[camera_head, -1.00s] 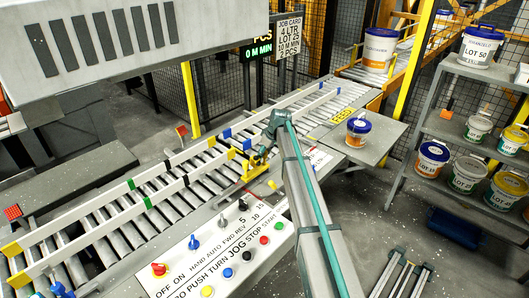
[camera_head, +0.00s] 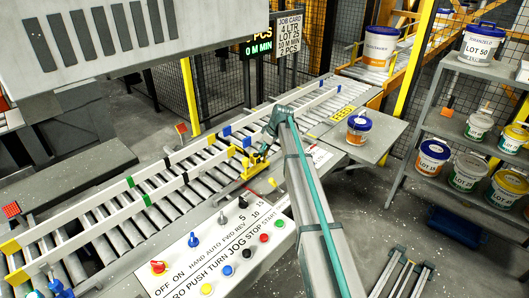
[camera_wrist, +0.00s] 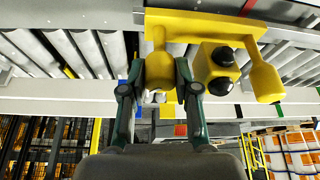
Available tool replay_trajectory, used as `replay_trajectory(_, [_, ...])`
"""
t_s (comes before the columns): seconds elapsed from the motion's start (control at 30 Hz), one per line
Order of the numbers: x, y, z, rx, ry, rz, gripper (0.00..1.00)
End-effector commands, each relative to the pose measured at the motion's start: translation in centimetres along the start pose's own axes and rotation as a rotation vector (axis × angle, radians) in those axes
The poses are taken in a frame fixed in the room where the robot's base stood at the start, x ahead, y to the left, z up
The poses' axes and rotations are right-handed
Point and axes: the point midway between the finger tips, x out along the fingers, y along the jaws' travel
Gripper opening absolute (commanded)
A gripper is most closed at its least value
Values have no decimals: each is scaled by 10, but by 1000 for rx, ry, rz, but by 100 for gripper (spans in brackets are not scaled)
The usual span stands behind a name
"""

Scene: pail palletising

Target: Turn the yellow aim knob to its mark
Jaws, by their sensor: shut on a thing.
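The yellow aim knob (camera_wrist: 158,68) hangs from a yellow bracket (camera_wrist: 195,24) at the conveyor's side rail in the wrist view. My gripper (camera_wrist: 158,90) is shut on the knob, with one dark finger on each side of it. Right beside the knob is a yellow block (camera_wrist: 214,62) with two black domes, and further right a second yellow handle-like part (camera_wrist: 264,84). In the head view my gripper (camera_head: 258,156) is at the yellow fixture (camera_head: 250,173) on the conveyor's near side. My arm partly hides the fixture there. I cannot make out the knob's mark.
The roller conveyor (camera_head: 120,220) runs behind the fixture. The control panel (camera_head: 222,256) with coloured buttons and knobs lies in front. A pail (camera_head: 358,130) stands on the side table (camera_head: 384,140). Shelves (camera_head: 460,150) with several pails stand at the right.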

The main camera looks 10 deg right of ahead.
Motion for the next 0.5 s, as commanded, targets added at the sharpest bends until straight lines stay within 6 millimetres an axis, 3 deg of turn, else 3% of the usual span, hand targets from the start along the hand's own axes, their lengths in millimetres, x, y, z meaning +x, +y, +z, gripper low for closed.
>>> replay_trajectory(0.5, [3,2,0,-388,0,-161,0])
